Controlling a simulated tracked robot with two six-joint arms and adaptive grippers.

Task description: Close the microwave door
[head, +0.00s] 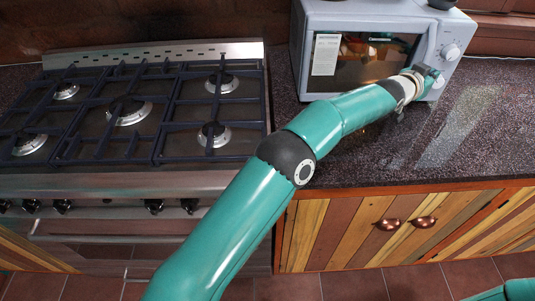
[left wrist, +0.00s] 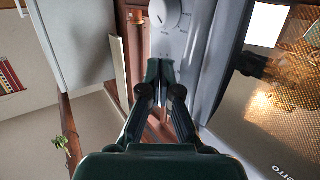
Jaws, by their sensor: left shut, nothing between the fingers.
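The microwave (head: 422,68) is a grey-white box on the dark counter at the upper right of the head view. Its door (head: 325,55) has a dark window with a white label and looks about flush with the front. Any small gap at its edge is hard to tell. My left gripper (head: 432,76) is in front of the lower right of the microwave, by the control panel; my forearm hides part of the door's bottom. In the left wrist view my left gripper (left wrist: 163,72) is shut and empty, below the knob (left wrist: 165,13), with the door's mesh window (left wrist: 285,105) to the right. My right gripper is out of view.
A gas stove (head: 130,110) with dark grates stands left of the microwave. The speckled counter (head: 470,140) in front and right of the microwave is clear. Wooden cabinet doors (head: 350,230) with round copper knobs are below it.

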